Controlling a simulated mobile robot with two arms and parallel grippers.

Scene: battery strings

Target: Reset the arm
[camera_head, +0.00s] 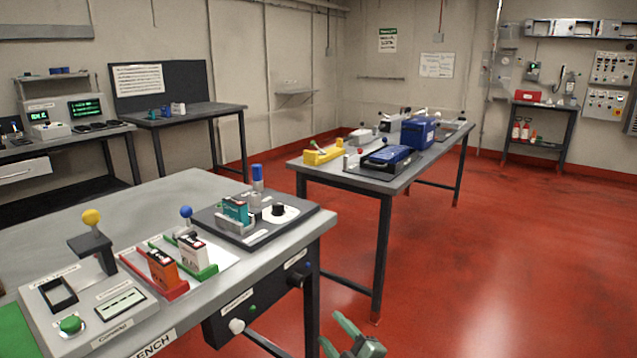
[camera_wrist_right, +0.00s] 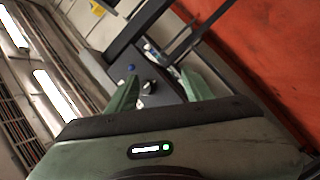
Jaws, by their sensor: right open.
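My right gripper (camera_head: 352,340) shows at the bottom of the head view, over the red floor just right of the near bench (camera_head: 150,205). Its green fingers are apart and nothing is between them. In the right wrist view the two green fingertips (camera_wrist_right: 155,92) are also spread and empty, with a dark box with knobs (camera_wrist_right: 140,72) beyond them. My left gripper is not in view.
The near bench carries an orange battery (camera_head: 163,268), a white battery (camera_head: 193,251), a teal battery (camera_head: 236,208) and lever fixtures. Knobs stick out from its front panel (camera_head: 255,303). A second table (camera_head: 375,183) stands behind. Red floor (camera_head: 500,260) is clear at right.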

